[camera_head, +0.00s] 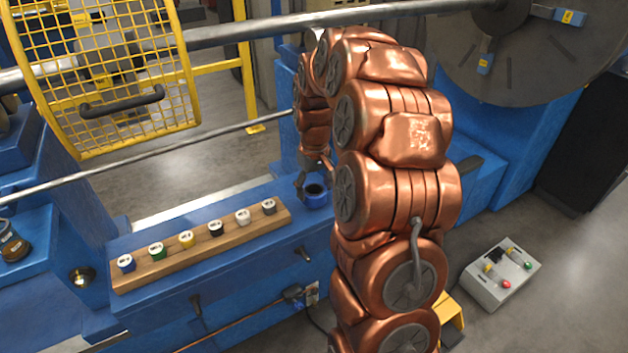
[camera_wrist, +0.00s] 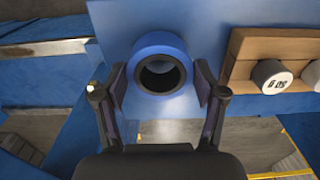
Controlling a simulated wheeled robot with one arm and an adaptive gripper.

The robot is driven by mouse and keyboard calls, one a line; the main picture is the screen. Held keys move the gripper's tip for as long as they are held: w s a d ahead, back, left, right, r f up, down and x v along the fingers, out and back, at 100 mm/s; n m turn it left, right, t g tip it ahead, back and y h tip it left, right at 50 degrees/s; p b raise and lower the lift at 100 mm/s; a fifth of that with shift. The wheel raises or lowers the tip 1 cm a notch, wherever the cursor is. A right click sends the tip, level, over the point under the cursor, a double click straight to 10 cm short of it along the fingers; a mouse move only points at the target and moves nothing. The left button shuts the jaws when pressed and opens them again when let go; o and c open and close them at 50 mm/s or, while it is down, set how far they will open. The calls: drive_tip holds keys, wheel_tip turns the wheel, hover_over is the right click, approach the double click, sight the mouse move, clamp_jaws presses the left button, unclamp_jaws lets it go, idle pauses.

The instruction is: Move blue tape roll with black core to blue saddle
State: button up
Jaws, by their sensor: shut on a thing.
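The blue tape roll with a black core (camera_head: 317,203) is at the blue surface (camera_head: 335,222) beyond the right end of a wooden rack. I cannot tell whether it touches that surface. It also shows in the wrist view (camera_wrist: 157,40), with its dark hole facing the camera. My gripper (camera_head: 314,184) is shut on it, with one finger on each side in the wrist view (camera_wrist: 160,87). My arm hides part of the blue surface behind. I cannot tell for sure which blue part is the saddle.
The wooden rack (camera_head: 205,258) holds several small white-topped cylinders in a row. A yellow mesh guard (camera_head: 110,75) and a long metal bar (camera_head: 250,33) stand behind. A control box (camera_head: 501,272) is at the right.

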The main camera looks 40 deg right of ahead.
drive_tip(key=shift+f, duration=0.4)
drive_tip(key=o, duration=1.2)
drive_tip(key=shift+c, duration=0.2)
wheel_tip(320, 180, up, 8)
drive_tip(key=p, duration=0.1)
idle(0.3)
